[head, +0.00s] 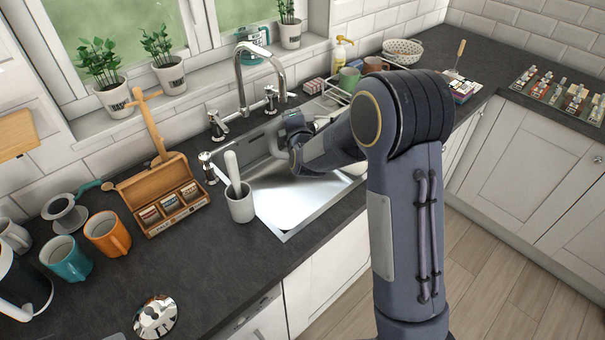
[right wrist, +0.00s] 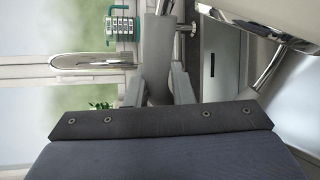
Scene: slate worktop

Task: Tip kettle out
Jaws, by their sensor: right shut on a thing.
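My right arm reaches over the steel sink (head: 290,205), and its gripper (head: 294,140) is largely hidden by the arm's own links. In the right wrist view the gripper's two fingers (right wrist: 158,88) are shut on a grey handle (right wrist: 157,62). A shiny metal body (right wrist: 275,14), apparently the kettle, shows beside it at the upper right. In the head view the kettle is mostly hidden behind my arm. Its tilt, and whether anything pours, I cannot tell. My left gripper is not in view.
The chrome tap (head: 240,75) arches behind the sink. A grey utensil pot (head: 240,203) stands at the sink's left edge, with a wooden tea box (head: 165,195) and orange mug (head: 107,236) further left. A shiny round object (head: 156,315) lies at the front.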

